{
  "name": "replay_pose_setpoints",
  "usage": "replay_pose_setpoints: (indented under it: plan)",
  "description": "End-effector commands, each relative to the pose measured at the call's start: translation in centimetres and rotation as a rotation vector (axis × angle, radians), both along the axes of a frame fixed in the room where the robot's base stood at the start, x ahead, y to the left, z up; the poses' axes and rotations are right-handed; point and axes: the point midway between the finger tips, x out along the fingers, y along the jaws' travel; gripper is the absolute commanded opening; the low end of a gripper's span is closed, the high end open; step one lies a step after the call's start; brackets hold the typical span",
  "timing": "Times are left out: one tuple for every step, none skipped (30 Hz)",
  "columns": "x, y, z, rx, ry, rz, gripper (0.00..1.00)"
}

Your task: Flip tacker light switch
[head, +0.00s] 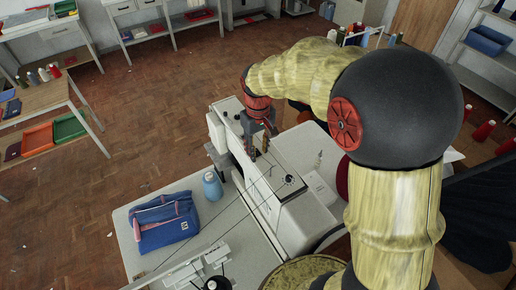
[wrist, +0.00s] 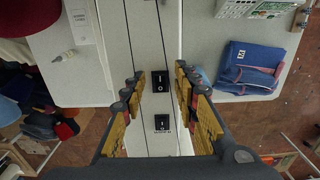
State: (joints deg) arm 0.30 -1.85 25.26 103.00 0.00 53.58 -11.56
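A pale sewing machine (head: 272,200), apparently the tacker, stands on a grey table in the head view. In the wrist view, two black rocker switches marked I and O sit on its pale top. The upper switch (wrist: 160,82) lies between my fingertips; the lower switch (wrist: 162,123) lies between the fingers, nearer my palm. Small lettering by the lower switch is too small to read, so I cannot tell which one is the light switch. My gripper (wrist: 158,76) is open and empty, pointing down over the machine. It also shows in the head view (head: 259,143).
Thin dark threads run over the machine close to my fingers. A round dial (head: 290,180) is on its top. Side benches stand apart across open floor.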

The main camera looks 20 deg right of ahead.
Motion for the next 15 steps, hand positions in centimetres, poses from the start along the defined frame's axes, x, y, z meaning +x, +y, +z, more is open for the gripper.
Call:
replay_pose_setpoints:
  plan:
    - [0.0,0.0,0.02,0.0,0.0,0.0,0.3]
    - [-0.01,0.0,0.02,0.0,0.0,0.0,0.3]
    - [-0.01,0.0,0.02,0.0,0.0,0.0,0.3]
    - [-0.01,0.0,0.02,0.0,0.0,0.0,0.29]
    - [-0.01,0.0,0.03,0.0,0.0,0.0,0.27]
    - [-0.01,0.0,0.03,0.0,0.0,0.0,0.25]
    - [-0.01,0.0,0.03,0.0,0.0,0.0,0.23]
    - [-0.01,0.0,0.03,0.0,0.0,0.0,0.22]
    - [-0.01,0.0,0.04,0.0,0.0,0.0,0.2]
    - [-0.01,0.0,0.04,0.0,0.0,0.0,0.18]
    - [-0.02,0.0,0.04,0.0,0.0,0.0,0.16]
    - [-0.01,0.0,0.04,0.0,0.0,0.0,0.14]
    - [-0.02,0.01,0.04,0.0,0.0,0.0,0.12]
    - [-0.02,0.01,0.04,0.0,0.0,0.0,0.1]
    - [-0.02,0.01,0.05,0.0,0.0,0.0,0.08]
